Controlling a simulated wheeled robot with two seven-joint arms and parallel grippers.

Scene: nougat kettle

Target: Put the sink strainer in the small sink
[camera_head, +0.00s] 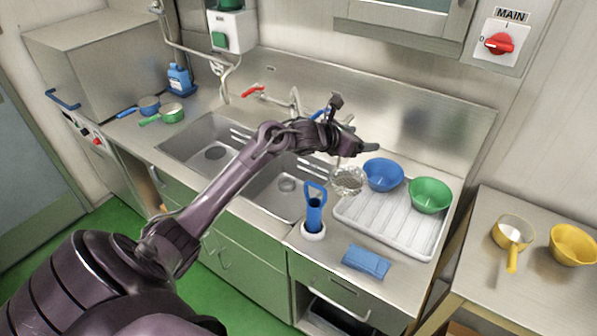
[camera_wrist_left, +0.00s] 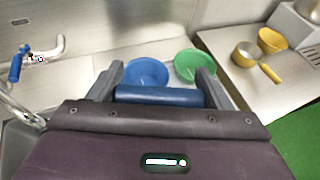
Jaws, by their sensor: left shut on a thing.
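The sink strainer (camera_head: 348,181), a round silvery mesh piece, shows just below my left gripper (camera_head: 360,150), over the back left of the drying tray. In the left wrist view, a blue bar (camera_wrist_left: 160,97) lies between the fingers of my left gripper (camera_wrist_left: 157,88); it appears to be the strainer's handle, and the mesh is hidden there. My left gripper is shut on it. The right basin (camera_head: 270,198) looks like the small sink; it lies left of the strainer, partly covered by my arm. My right gripper is not in view.
The larger basin (camera_head: 182,149) lies to the left. A tap with a blue lever (camera_wrist_left: 15,68) stands behind the basins. The white drying tray (camera_head: 395,235) holds a blue bowl (camera_head: 383,175) and a green bowl (camera_head: 430,195). A blue brush (camera_head: 314,212) stands in front, near a blue cloth (camera_head: 366,262).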

